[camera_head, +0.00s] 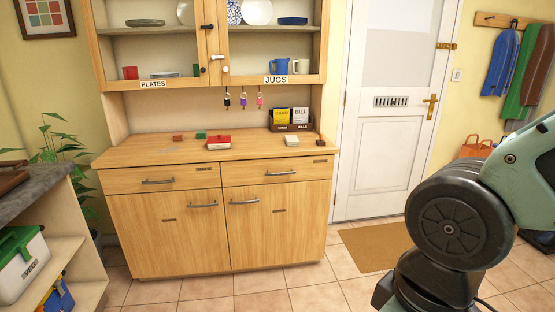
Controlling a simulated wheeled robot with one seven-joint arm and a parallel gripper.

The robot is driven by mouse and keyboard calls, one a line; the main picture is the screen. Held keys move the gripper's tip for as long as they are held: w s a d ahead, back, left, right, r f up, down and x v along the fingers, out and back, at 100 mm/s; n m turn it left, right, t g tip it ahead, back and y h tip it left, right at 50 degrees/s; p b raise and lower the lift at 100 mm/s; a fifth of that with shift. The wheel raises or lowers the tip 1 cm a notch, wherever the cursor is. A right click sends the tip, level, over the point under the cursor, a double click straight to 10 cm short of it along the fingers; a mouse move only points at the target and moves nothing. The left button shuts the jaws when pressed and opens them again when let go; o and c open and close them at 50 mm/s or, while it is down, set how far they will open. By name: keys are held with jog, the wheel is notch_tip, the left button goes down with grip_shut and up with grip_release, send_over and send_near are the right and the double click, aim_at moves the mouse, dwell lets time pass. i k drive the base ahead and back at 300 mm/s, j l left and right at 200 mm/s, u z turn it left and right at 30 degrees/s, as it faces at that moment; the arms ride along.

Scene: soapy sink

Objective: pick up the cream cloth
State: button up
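I see no cream cloth that I can make out in the head view. A small cream item (291,140) lies on the dresser top near the right, but it is too small to tell what it is. My arm's green and black links fill the right side of the picture. My gripper is not in view, so what it holds is hidden.
A wooden dresser (165,229) with drawers, doors and glazed upper cupboards stands ahead. A red box (218,143) sits on its top. A white door (385,140) and brown mat (376,246) are to the right. A shelf unit (75,262) stands left. Tiled floor lies in front.

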aim_at(290, 140)
jog(key=i+u, duration=0.15)
jog(key=i, duration=0.45)
jog(key=i+l+u, duration=0.15)
jog(key=i, duration=0.4)
jog(key=i+l+u, duration=0.2)
jog(key=i, duration=0.35)
jog(key=i+l+u, duration=0.85)
jog(key=i+j, duration=0.05)
jog(key=j, duration=0.05)
